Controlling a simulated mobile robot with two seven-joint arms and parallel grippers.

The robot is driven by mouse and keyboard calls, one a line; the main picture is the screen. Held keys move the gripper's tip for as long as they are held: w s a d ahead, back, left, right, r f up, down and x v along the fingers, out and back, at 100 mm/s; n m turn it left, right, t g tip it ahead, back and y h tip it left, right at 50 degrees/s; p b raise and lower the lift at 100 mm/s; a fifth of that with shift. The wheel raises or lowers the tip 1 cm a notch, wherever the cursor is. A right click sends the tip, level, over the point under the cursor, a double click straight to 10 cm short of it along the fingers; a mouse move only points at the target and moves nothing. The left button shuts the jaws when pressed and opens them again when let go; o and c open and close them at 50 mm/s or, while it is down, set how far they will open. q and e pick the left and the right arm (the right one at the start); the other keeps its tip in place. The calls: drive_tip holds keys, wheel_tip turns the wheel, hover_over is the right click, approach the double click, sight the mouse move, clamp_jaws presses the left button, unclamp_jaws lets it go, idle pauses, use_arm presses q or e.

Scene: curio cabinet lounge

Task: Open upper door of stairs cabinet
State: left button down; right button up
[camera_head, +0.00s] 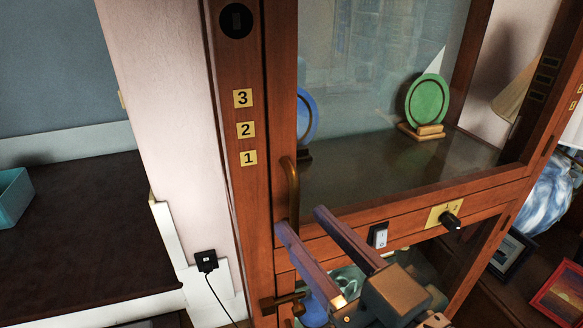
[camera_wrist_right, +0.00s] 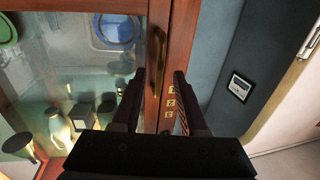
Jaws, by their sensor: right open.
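The stairs cabinet is wooden, with a glazed upper door (camera_head: 350,215) that is shut. A curved brass handle (camera_head: 291,190) stands upright on the door's left edge. The fingers also frame the door post in the right wrist view (camera_wrist_right: 161,72). I cannot tell whether a finger touches the handle. My left gripper is not in view.
A green plate (camera_head: 428,102) and a blue plate (camera_head: 306,116) stand behind the glass. Number tags (camera_head: 245,129) sit on the left post. Below the door are a rocker switch (camera_head: 378,236) and a black knob (camera_head: 451,221). A lower lever (camera_head: 285,300) is beside my gripper.

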sight(297, 216)
drive_tip(key=shift+x, duration=1.95)
clamp_jaws()
